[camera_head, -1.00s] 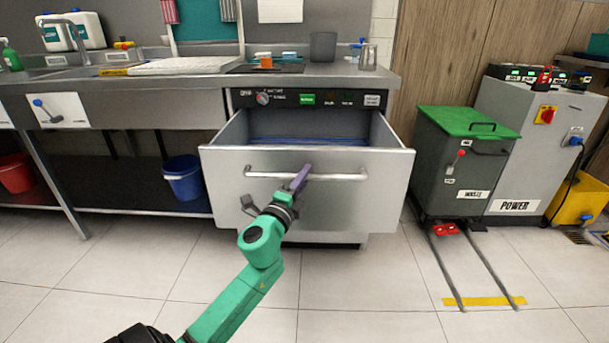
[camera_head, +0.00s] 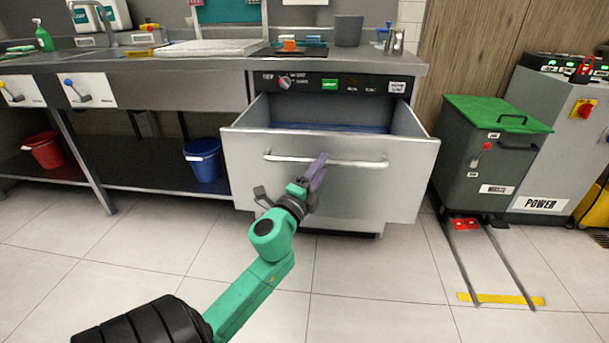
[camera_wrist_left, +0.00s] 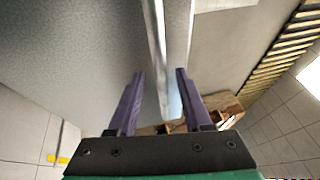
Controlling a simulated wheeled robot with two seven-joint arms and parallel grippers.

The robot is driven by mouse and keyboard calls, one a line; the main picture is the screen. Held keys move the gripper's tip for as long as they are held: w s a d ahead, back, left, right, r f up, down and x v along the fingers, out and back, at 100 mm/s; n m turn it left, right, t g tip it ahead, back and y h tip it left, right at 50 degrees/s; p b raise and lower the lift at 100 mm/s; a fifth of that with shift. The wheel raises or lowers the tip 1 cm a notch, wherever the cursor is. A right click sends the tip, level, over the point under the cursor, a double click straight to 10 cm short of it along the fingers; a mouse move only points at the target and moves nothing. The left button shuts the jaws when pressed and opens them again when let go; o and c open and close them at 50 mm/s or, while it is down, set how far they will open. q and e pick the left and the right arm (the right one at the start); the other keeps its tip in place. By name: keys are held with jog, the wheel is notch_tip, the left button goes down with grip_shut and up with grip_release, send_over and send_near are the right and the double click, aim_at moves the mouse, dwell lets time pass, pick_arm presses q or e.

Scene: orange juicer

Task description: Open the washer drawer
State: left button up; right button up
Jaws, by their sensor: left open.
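The washer drawer (camera_head: 345,195) is a steel-fronted drawer under the counter. It stands pulled out, and its blue-floored inside (camera_head: 330,128) shows over the front. A horizontal bar handle (camera_head: 365,163) runs across the front. My left gripper (camera_head: 317,170) is at the handle, left of its middle, with purple fingers. In the left wrist view the fingers (camera_wrist_left: 160,80) are open, one on each side of the handle bar (camera_wrist_left: 157,40), with gaps beside it. Whether a finger touches the bar is hard to tell. My right gripper is not in view.
The control panel (camera_head: 335,84) is above the drawer. A blue bucket (camera_head: 204,162) stands on the low shelf to the left. A green-lidded waste bin (camera_head: 487,155) and its floor rails (camera_head: 485,250) are to the right. The tiled floor before the drawer is clear apart from my arm.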

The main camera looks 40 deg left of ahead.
pick_arm(q)
jog(key=b+v, duration=0.2)
jog(key=v, duration=1)
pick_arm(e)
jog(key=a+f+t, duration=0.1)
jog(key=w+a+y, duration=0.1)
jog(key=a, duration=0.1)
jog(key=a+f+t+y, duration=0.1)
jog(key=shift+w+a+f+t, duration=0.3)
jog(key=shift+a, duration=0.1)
pick_arm(q)
jog(key=shift+w+d, duration=0.1)
